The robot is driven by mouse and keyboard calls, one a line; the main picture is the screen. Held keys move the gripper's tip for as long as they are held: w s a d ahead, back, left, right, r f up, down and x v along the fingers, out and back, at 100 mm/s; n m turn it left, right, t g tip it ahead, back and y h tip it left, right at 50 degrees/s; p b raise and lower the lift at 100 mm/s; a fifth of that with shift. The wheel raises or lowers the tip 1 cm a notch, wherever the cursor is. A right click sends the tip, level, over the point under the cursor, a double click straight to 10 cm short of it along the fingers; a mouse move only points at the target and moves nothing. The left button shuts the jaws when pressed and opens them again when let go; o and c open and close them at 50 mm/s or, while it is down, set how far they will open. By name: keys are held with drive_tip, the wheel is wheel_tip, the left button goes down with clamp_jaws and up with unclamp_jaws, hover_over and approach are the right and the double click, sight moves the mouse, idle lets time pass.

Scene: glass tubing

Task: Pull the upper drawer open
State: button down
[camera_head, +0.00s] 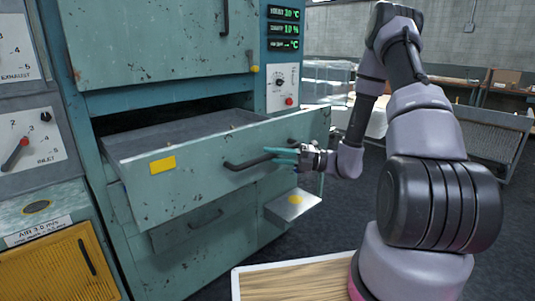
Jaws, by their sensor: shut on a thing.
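The upper drawer (205,177) is a worn teal metal drawer with a yellow label (162,165) on its front. It stands pulled out from the cabinet, and its grey inside shows behind the front panel. A dark bar handle (247,163) runs across its front. My gripper (284,156) is shut on the handle near its right end. The fingers partly hide that end. A lower drawer (190,225) with its own dark handle sits below, partly covered by the upper one.
A small metal ledge (292,205) juts out at the cabinet's lower right. A light wood board with a white rim (295,280) lies in front. Dark floor is open between the cabinet and the back benches.

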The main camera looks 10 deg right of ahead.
drive_tip(key=shift+s+d, duration=0.55)
drive_tip(key=shift+s, duration=0.25)
drive_tip(key=c, duration=0.8)
unclamp_jaws()
drive_tip(key=shift+o, duration=0.2)
drive_tip(key=v, duration=1)
drive_tip(key=shift+d, duration=0.4)
